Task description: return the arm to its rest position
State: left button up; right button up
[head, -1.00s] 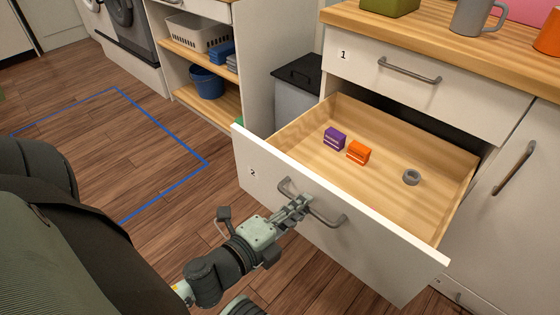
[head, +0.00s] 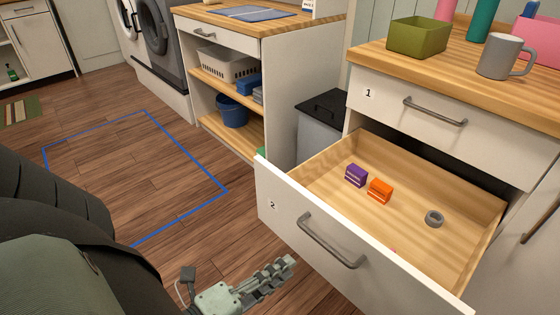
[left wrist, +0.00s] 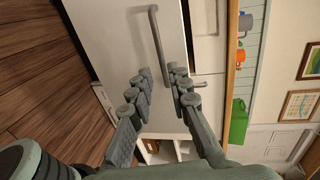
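My left gripper (head: 278,270) is in front of the open drawer marked 2, to the left of its bar handle (head: 330,240) and apart from it. In the left wrist view the two fingers (left wrist: 160,78) are spread with nothing between them, and the drawer handle (left wrist: 157,45) shows beyond their tips. The drawer front (head: 283,222) stands pulled out. Inside the drawer lie a purple block (head: 356,175), an orange block (head: 380,191) and a grey ring (head: 434,218). My right gripper does not show in either view.
The counter (head: 375,57) above holds a green bin (head: 418,37) and a grey mug (head: 500,56). A black-lidded bin (head: 322,115) stands behind the drawer. An open shelf unit (head: 222,35) is further left. The floor inside the blue outline (head: 185,232) is clear.

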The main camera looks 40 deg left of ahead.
pick_arm(q)
jog(key=w+a+f+n+g+y, duration=0.2)
jog(key=a+f+n, duration=0.1)
jog(key=f+n, duration=0.3)
jog(key=w+a+f+n+g+y, duration=0.25)
jog(key=a+f+n, duration=0.2)
jog(key=f, duration=0.25)
jog(key=s+d+f+n+g+h, duration=0.2)
jog(key=f+n+g, duration=0.4)
jog(key=f, duration=0.8)
jog(key=shift+s+d+f+n+g, duration=0.35)
jog(key=shift+d+g, duration=0.3)
jog(key=shift+g, duration=0.4)
jog(key=shift+w, duration=0.1)
